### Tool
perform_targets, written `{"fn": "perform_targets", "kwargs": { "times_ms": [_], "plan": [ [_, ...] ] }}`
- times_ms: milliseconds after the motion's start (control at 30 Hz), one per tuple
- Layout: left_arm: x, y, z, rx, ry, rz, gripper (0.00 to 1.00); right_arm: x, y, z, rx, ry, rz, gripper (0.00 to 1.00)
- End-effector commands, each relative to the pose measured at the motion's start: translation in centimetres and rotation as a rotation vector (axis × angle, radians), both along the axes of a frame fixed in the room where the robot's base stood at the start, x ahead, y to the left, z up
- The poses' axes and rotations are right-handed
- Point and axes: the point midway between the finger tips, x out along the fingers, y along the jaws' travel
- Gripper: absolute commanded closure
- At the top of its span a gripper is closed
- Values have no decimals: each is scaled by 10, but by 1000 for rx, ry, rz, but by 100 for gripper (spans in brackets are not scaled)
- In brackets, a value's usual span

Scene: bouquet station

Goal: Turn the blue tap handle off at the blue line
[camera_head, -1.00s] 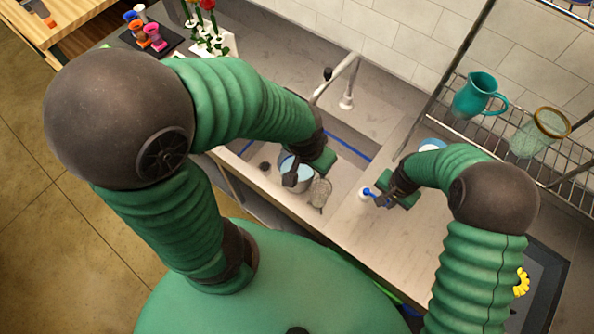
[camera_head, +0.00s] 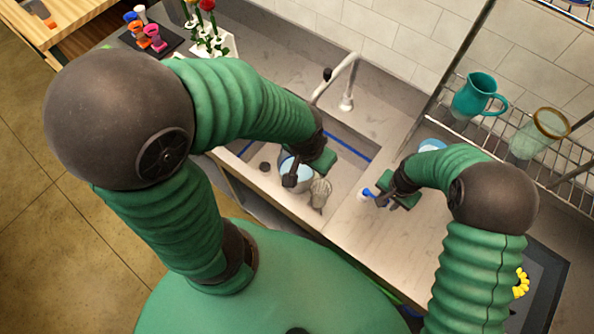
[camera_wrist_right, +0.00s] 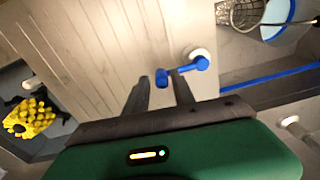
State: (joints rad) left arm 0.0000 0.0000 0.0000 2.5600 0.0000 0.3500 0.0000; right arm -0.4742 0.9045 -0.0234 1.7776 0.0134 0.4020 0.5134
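The blue tap handle (camera_head: 368,192) sits on a round white base on the counter right of the sink. In the right wrist view the blue handle (camera_wrist_right: 190,68) points left, its end just beyond and between my fingertips. My right gripper (camera_head: 384,196) is open around that end; its two fingers (camera_wrist_right: 160,88) stand apart, and contact cannot be told. The blue line (camera_head: 350,149) runs along the sink's inner wall, also in the right wrist view (camera_wrist_right: 270,77). My left gripper (camera_head: 300,170) is over the sink's near side, by a vessel with light-blue contents (camera_head: 297,172); its grip is unclear.
A curved metal faucet (camera_head: 345,80) stands behind the sink. A mesh cup (camera_head: 320,192) is at the sink's near edge. A wire rack with a teal pitcher (camera_head: 473,95) and a glass vase (camera_head: 537,135) stands right. A yellow flower (camera_wrist_right: 28,117) lies on a dark tray.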

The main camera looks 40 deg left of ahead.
Motion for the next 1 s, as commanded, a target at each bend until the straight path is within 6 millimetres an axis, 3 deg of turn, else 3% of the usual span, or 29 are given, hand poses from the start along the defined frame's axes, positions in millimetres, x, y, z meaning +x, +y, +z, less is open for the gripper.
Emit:
{"fn": "perform_targets", "kwargs": {
  "times_ms": [433,1000],
  "plan": [
    [0,0,3,0,0,0,57,-1,3,4,5,0,3,60],
    [0,0,55,0,0,0,57,-2,2,74,4,0,2,60]
  ]
}}
